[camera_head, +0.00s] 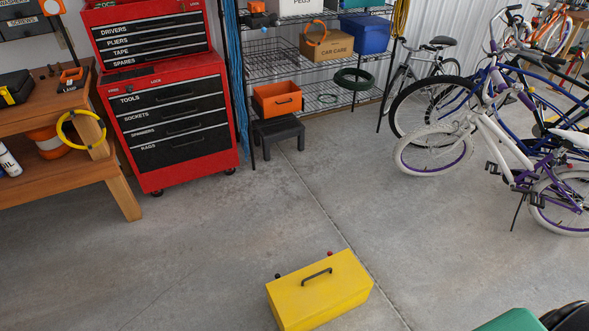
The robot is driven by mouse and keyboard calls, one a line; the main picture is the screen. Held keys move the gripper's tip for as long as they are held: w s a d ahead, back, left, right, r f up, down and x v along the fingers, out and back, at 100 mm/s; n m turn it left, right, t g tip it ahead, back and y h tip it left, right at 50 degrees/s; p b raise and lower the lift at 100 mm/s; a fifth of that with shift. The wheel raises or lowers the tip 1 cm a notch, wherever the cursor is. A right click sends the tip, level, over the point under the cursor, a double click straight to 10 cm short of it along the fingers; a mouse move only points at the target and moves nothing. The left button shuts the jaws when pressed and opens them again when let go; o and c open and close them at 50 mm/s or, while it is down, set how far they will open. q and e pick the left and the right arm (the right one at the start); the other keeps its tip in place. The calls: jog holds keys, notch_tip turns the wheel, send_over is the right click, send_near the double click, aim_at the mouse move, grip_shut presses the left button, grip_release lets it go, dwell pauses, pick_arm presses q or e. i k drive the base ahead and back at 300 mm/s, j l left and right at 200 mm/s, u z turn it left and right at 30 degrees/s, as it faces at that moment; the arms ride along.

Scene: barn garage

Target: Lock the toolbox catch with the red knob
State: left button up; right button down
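A yellow toolbox (322,291) with a dark handle (316,276) on its lid stands on the concrete floor at the bottom centre. Its lid looks closed. A small red knob (330,253) shows at its far edge, right of the middle. A small dark knob (278,276) shows at its far left corner. The catches under these knobs are hidden behind the box, so I cannot tell whether they are locked. Neither of my grippers is in view.
A red tool cabinet (170,115) and a wooden workbench (70,174) stand at the left. A wire shelf (300,66) and a black stool (279,134) are at the back. Bicycles (490,135) fill the right. A green object (512,321) is at the bottom right. Floor around the toolbox is mostly clear.

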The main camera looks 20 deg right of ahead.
aim_at(314, 323)
jog(key=z, duration=0.95)
